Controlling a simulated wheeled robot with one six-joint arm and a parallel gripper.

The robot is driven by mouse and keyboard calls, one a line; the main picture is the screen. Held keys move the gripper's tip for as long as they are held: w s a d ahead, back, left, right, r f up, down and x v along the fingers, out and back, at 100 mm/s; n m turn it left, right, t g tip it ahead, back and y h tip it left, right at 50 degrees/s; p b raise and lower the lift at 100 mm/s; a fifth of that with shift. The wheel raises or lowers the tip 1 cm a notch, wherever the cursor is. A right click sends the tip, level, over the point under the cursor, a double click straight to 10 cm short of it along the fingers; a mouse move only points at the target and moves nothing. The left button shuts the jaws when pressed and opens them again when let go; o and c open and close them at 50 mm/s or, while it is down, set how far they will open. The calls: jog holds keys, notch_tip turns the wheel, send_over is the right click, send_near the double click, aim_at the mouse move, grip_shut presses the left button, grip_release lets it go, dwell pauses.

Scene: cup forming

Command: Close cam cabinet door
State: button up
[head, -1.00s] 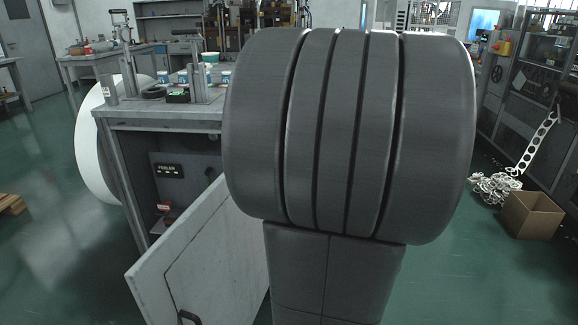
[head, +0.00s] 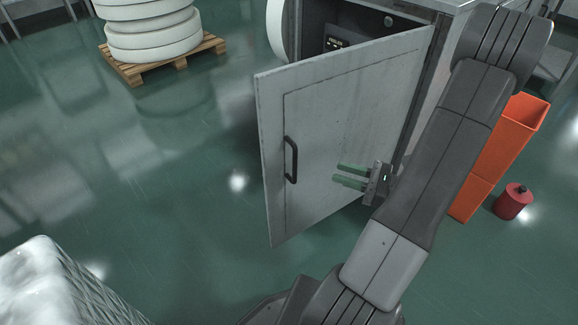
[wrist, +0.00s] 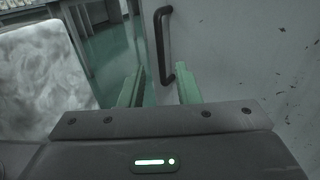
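The grey cam cabinet door (head: 350,100) stands swung open from the cabinet (head: 430,12), hinged at its right edge. Its black bar handle (head: 291,160) is near the free left edge. My gripper (head: 337,174) is in front of the door's outer face, to the right of the handle, with green fingers pointing left. In the wrist view the two fingers (wrist: 158,88) are apart with nothing between them. The handle (wrist: 163,45) is ahead of them, and the door face (wrist: 240,50) fills the right side. Contact with the door cannot be told.
A tall orange bin (head: 505,140) and a red can (head: 513,201) stand at right. A white wrapped load (head: 60,290) is at lower left, also in the wrist view (wrist: 45,60). White rolls on a pallet (head: 150,35) stand behind. Floor left of the door is clear.

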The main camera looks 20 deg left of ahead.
jog(key=b, duration=0.3)
send_over(294, 180)
jog(key=shift+w+a, duration=0.1)
jog(key=shift+w, duration=0.25)
grip_shut()
